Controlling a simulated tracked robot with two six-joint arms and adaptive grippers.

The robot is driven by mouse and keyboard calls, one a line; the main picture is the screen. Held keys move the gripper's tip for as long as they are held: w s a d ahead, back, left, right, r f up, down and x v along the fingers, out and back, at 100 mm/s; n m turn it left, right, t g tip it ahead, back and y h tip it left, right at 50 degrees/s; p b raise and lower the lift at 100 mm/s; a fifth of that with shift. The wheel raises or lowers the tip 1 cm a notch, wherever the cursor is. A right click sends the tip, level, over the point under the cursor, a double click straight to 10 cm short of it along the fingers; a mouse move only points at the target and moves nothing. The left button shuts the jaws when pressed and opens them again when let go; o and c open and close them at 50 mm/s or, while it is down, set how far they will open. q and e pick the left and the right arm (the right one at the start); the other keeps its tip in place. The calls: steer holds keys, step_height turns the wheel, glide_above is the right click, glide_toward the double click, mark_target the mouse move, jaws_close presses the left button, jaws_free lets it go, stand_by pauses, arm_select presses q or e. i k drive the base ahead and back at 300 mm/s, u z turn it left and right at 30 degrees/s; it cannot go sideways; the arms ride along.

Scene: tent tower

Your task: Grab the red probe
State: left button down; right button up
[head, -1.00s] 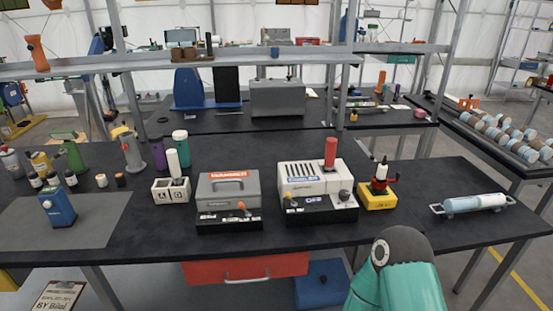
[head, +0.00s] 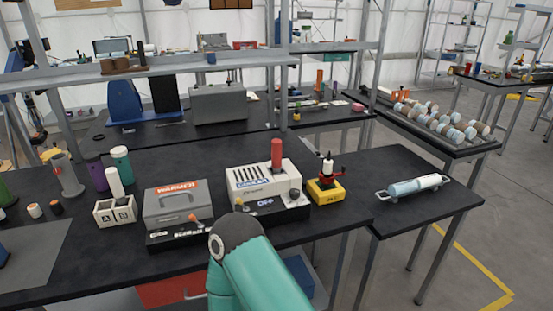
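A red cylinder (head: 277,154) stands upright on top of a white instrument box (head: 250,179) near the middle of the black bench; it is the most clearly red upright thing here. A smaller white, red and black device (head: 327,169) stands on a yellow block (head: 328,195) to its right. I cannot tell from the look alone which of these is the probe. One of my teal arms rises from the bottom edge in front of the bench, but its gripper is out of view. My other gripper does not show either.
A grey case (head: 179,203) and a white two-part holder (head: 115,212) stand left of the white box. A light blue cylinder with handles (head: 412,188) lies at the right on a clear stretch of bench. A shelf (head: 170,72) crosses above the bench at the back.

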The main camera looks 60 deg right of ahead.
mark_target(275, 143)
steer(key=z, duration=0.15)
steer(key=k, duration=1.25)
steer(key=z, duration=0.55)
steer(key=i, duration=0.7)
